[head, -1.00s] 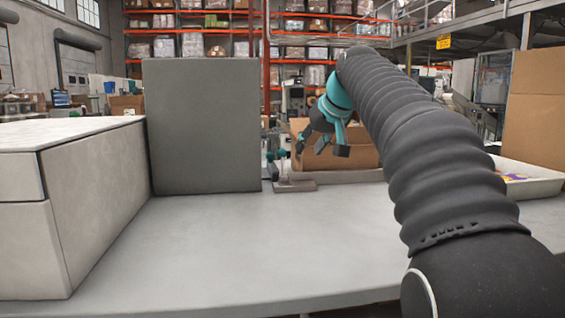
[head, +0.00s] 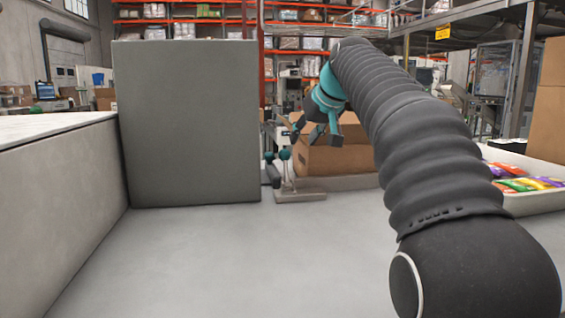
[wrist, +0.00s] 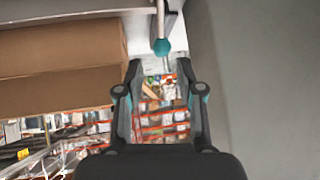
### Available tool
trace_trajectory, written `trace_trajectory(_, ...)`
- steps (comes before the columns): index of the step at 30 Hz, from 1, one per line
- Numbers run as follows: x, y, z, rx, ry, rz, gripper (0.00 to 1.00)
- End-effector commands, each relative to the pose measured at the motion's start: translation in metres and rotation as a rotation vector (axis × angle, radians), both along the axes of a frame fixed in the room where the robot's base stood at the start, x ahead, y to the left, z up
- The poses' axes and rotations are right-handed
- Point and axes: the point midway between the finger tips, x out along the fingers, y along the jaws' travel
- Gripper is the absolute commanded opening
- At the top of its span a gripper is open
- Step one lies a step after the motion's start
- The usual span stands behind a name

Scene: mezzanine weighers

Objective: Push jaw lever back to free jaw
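A small clamp fixture stands on the bench just right of the grey block, on a flat base plate (head: 300,196). Its upright lever ends in a teal knob (head: 285,153). A second teal knob (head: 268,157) sits beside it, partly behind the block's edge. In the wrist view a lever rod with a teal knob (wrist: 161,47) lies just past the fingertips. I cannot tell which lever this is, and the jaw is not clear. My gripper (head: 314,132) is open and empty, above and slightly right of the fixture. Its spread fingers show in the wrist view (wrist: 160,78).
A tall grey block (head: 187,125) stands close left of the fixture. A cardboard box (head: 335,157) is behind it. A white tray (head: 540,200) with colourful packets is at right. A pale cabinet (head: 60,175) is at left. The bench front is clear.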

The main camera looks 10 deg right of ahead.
Motion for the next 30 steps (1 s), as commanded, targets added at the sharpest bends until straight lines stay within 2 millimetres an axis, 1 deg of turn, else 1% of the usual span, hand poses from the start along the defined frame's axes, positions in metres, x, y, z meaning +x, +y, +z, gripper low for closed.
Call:
trace_trajectory(4,0.008,0.006,-0.009,0.000,0.003,0.005,0.37)
trace_trajectory(8,0.022,0.011,-0.024,0.000,0.003,0.008,0.37)
trace_trajectory(15,0.053,0.019,-0.056,0.001,0.003,0.007,0.37)
trace_trajectory(21,0.076,0.025,-0.079,0.000,0.003,0.005,0.37)
trace_trajectory(25,0.086,0.027,-0.089,0.000,0.002,0.003,0.37)
trace_trajectory(30,0.093,0.028,-0.096,0.000,0.001,0.003,0.37)
